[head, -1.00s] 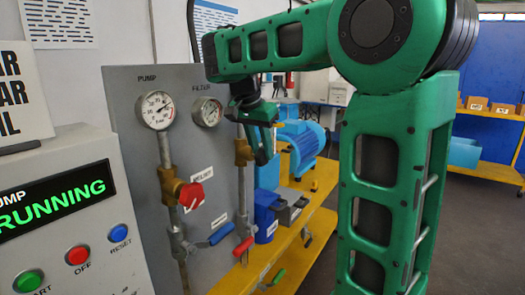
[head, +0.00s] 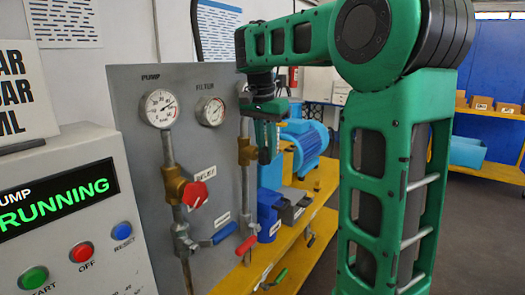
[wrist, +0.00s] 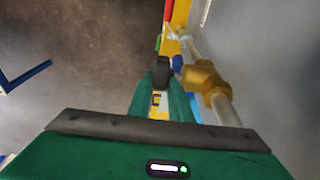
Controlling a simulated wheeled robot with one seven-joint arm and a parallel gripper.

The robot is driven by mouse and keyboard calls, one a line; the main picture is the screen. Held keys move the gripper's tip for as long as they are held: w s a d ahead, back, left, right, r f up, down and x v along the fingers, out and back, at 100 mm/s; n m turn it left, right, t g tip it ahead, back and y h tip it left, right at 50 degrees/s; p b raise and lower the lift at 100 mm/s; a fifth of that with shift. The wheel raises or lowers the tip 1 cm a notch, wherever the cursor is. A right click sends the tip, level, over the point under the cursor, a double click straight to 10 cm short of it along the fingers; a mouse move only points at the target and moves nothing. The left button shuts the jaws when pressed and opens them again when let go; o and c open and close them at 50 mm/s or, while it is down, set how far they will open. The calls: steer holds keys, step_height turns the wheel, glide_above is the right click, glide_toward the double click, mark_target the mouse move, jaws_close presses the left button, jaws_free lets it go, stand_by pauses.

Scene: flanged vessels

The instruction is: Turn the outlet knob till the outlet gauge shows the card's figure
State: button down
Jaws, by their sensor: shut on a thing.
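My gripper (head: 266,150) hangs beside the brass valve (head: 246,152) on the pipe right of the FILTER gauge. In the wrist view its green fingers (wrist: 162,84) are shut on a dark piece, seemingly the outlet knob (wrist: 162,68), just left of the brass fitting (wrist: 204,80). The knob is hidden in the head view. I see no gauge marked outlet; my arm covers the panel's right part. The PUMP gauge (head: 160,108) and FILTER gauge (head: 211,111) show. A white card (head: 20,95) at left is cut off by the picture's edge, its figure not readable.
The control box (head: 60,225) reads PUMP RUNNING. A yellow bench (head: 300,232) carries a blue motor (head: 305,145).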

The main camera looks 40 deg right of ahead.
stand_by(0.3)
steer(key=c, duration=1.9)
jaws_free()
